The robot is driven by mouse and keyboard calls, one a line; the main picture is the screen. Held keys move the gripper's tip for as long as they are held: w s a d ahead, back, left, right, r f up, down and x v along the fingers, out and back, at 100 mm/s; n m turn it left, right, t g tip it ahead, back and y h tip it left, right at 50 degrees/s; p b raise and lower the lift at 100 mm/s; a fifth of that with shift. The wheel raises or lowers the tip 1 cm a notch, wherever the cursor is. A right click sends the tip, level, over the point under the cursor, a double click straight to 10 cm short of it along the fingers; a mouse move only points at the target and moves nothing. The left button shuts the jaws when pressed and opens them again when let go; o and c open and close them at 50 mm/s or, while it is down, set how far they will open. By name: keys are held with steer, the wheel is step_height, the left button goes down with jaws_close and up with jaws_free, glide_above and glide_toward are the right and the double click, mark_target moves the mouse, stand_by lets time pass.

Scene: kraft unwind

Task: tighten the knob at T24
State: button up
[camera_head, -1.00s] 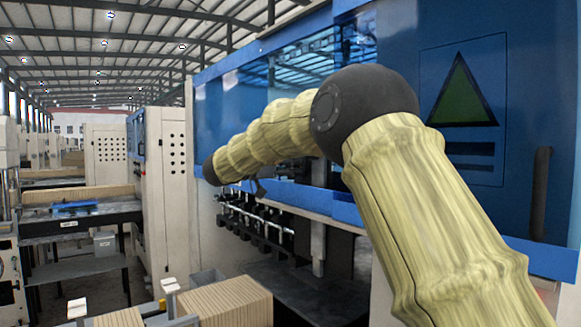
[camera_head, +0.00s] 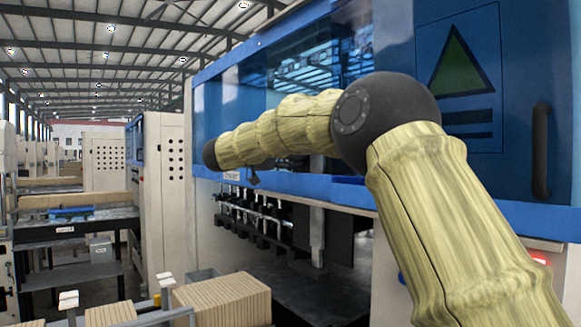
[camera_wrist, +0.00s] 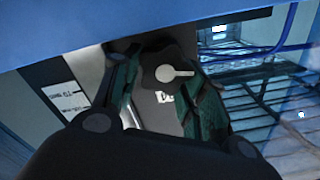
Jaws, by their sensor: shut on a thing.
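In the wrist view, a dark lobed knob (camera_wrist: 170,58) with a pale pointer sits between the fingers of my gripper (camera_wrist: 158,66). The fingers are closed around the knob, one on each side. The pointer aims to the right in that view. No T24 mark can be read. In the head view, my arm reaches left across the front of the blue machine (camera_head: 320,192), and its far end hides the knob and the fingers.
A blue panel edge (camera_wrist: 150,30) runs close above the knob in the wrist view. A white label (camera_wrist: 66,98) is at the left and a blue tube (camera_wrist: 285,35) at the right. In the head view, stacked cardboard (camera_head: 222,300) stands below my arm.

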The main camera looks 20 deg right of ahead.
steer(key=shift+s+f+m+b, duration=0.1)
steer(key=shift+f+m+b, duration=0.1)
steer(key=shift+m+b, duration=0.6)
steer(key=o, duration=1)
steer(key=shift+a+r, duration=0.1)
steer(key=shift+a, duration=0.05)
steer(key=shift+o, duration=0.2)
steer(key=shift+r, duration=0.1)
